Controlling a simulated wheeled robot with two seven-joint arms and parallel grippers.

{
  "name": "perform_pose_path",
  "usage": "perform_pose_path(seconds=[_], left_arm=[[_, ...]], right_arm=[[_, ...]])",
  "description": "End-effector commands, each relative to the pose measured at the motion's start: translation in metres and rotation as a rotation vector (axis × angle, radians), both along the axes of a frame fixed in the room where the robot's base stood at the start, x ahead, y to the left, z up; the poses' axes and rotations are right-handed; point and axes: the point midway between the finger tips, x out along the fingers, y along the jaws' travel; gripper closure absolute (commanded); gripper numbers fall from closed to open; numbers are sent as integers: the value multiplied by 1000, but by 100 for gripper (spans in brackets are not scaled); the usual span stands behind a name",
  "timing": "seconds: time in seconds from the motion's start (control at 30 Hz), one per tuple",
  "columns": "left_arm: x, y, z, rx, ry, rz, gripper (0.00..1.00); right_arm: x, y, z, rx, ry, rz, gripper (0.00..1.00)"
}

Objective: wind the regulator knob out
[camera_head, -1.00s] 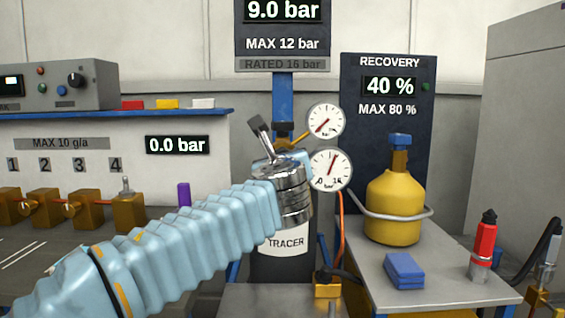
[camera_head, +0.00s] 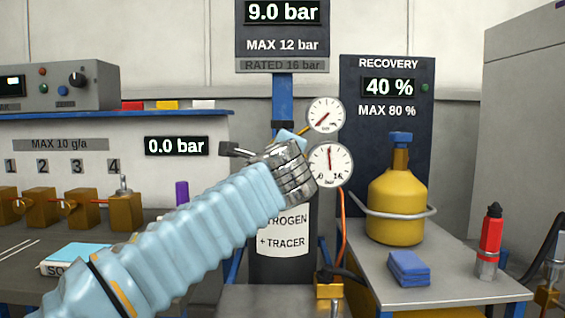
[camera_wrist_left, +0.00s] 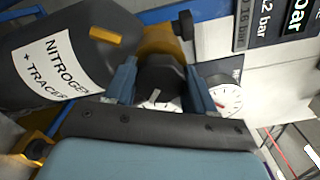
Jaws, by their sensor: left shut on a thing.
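The dark, faceted regulator knob (camera_wrist_left: 161,72) with a pale mark on its face sits between the two blue-grey fingers of my left gripper (camera_wrist_left: 160,84) in the wrist view. The fingers press on it from both sides. In the head view my left wrist hides the knob and most of the fingers. Behind it stands the dark nitrogen + tracer cylinder (camera_head: 282,266). The upper gauge (camera_head: 325,115) points low left. The lower gauge (camera_head: 330,165) has its needle nearly straight up; a gauge also shows in the wrist view (camera_wrist_left: 224,98). My right gripper is not in view.
A sign (camera_head: 282,45) above reads 9.0 bar, MAX 12 bar. An orange hose (camera_head: 342,225) runs down beside the nitrogen cylinder.

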Motion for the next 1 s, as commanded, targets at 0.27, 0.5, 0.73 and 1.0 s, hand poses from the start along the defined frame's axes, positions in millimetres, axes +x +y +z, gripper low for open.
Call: perform_pose_path(seconds=[0.27, 0.5, 0.73, 1.0], left_arm=[[0, 3, -1, -265, -3, 4, 76], [0, 3, -2, -492, -4, 5, 76], [0, 3, -3, -709, -3, 5, 76], [0, 2, -4, -965, 0, 6, 76]], right_arm=[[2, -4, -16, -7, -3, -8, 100], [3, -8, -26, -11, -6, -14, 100], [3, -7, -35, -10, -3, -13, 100], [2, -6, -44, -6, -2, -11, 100]])
